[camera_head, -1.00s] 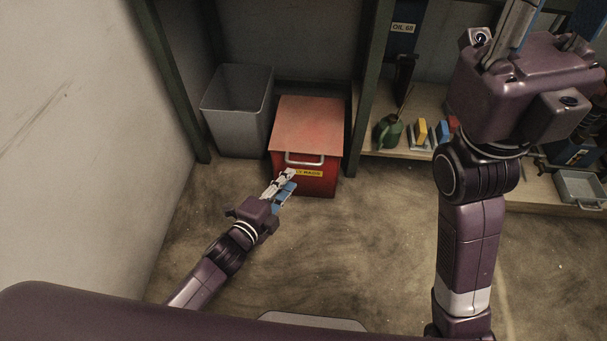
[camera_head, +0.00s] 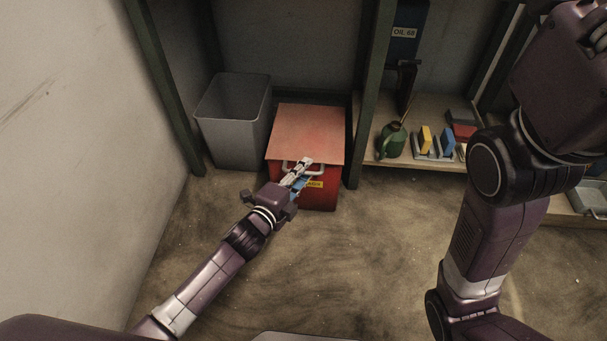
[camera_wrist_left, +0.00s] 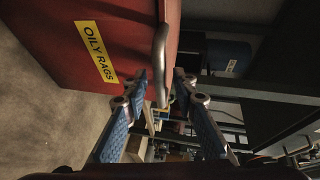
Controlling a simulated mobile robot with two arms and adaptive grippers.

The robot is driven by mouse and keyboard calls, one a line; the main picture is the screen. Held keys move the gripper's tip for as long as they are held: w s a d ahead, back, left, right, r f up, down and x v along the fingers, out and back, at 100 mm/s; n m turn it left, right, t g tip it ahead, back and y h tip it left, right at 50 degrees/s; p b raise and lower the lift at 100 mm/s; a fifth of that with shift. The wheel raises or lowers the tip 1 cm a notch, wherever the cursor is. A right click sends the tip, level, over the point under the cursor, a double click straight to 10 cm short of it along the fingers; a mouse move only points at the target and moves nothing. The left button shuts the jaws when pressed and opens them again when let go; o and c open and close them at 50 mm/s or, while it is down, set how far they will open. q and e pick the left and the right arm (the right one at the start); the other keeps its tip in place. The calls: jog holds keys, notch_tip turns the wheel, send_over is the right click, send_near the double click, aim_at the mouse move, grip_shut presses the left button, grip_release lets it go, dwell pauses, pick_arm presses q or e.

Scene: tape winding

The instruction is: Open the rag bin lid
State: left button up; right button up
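The red rag bin (camera_head: 320,201) stands on the floor, with a yellow "OILY RAGS" label (camera_wrist_left: 95,52) that reads clearly in the left wrist view. Its flat, faded red lid (camera_head: 306,130) is closed. A grey metal handle (camera_head: 319,168) sits at the lid's front edge. My left gripper (camera_head: 304,170) is at the bin's front and covers part of the handle and label. In the left wrist view the handle (camera_wrist_left: 160,62) passes between the two spread fingertips, with gaps visible beside it. My right arm is at the right, its fingers outside the frame.
A grey open bin (camera_head: 232,118) stands close on the left of the rag bin. A green shelf post (camera_head: 368,105) rises just to its right. A low shelf holds a green oil can (camera_head: 392,141) and coloured blocks (camera_head: 426,138). The floor in front is clear.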

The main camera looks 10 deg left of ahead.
pick_arm(q)
grip_shut()
dwell(0.3)
